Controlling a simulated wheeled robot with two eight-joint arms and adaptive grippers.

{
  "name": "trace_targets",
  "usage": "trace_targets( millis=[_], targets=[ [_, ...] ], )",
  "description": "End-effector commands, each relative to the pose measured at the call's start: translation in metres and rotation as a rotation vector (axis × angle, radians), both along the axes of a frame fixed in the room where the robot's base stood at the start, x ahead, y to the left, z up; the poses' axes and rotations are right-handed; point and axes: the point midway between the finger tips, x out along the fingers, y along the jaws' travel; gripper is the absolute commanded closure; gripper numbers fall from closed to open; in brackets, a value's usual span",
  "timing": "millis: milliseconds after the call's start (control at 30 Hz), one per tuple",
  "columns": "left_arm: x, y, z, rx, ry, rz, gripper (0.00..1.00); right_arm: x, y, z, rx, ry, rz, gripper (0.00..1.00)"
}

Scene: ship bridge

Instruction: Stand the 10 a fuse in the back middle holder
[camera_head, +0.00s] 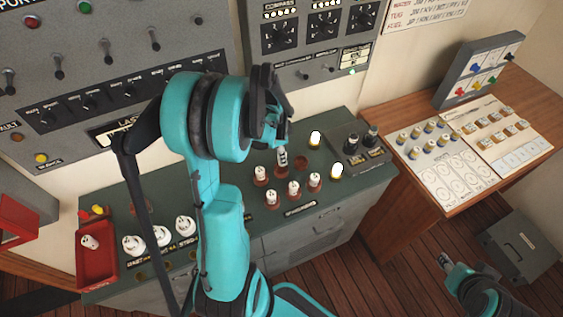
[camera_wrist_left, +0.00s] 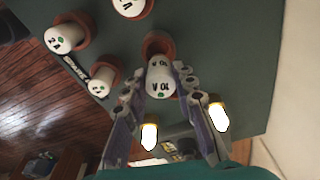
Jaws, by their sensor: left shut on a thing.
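The white 10 A fuse (camera_head: 282,158) is upright between the fingers of my left gripper (camera_head: 276,143), which is shut on it. In the left wrist view the fuse (camera_wrist_left: 159,80) shows its "10 A" label and a green dot between the two fingers (camera_wrist_left: 160,92). The red-brown back middle holder (camera_head: 282,172) is right below the fuse; its rim also shows behind the fuse in the left wrist view (camera_wrist_left: 158,44). I cannot tell whether the fuse's foot is fully inside it. My right gripper (camera_head: 447,263) is low at the right, far from the holders.
Fuses stand in the back left holder (camera_head: 260,175) and the front holders (camera_head: 293,190). The back right holder (camera_head: 302,162) looks empty. Glowing lamps (camera_head: 336,171) stand close by on the green console. A red tray (camera_head: 97,265) is at the left, beside large white fuses (camera_head: 162,236).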

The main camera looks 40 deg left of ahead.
Motion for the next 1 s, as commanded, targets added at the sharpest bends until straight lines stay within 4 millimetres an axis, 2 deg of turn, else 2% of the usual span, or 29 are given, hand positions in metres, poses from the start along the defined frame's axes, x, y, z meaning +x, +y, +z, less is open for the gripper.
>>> trace_targets(
  millis=[300,667,700,733,767,1000],
  targets=[
    [0.001,0.001,-0.039,0.0,0.0,0.0,1.0,0.0,0.0,-0.008,0.0,0.0,0.0,0.6],
    [0.001,0.001,-0.043,0.0,0.0,0.0,1.0,0.0,0.0,-0.01,0.0,0.0,0.0,0.6],
    [0.001,0.001,-0.042,0.0,0.0,0.0,0.63,0.0,0.0,-0.009,0.0,0.0,0.0,0.6],
    [0.001,0.001,-0.042,0.0,0.0,0.0,0.55,0.0,0.0,-0.009,0.0,0.0,0.0,0.6],
    [0.001,0.001,-0.042,0.0,0.0,0.0,0.53,0.0,0.0,-0.009,0.0,0.0,0.0,0.6],
    [0.001,0.001,-0.042,0.0,0.0,0.0,0.53,0.0,0.0,-0.009,0.0,0.0,0.0,0.6]
  ],
)
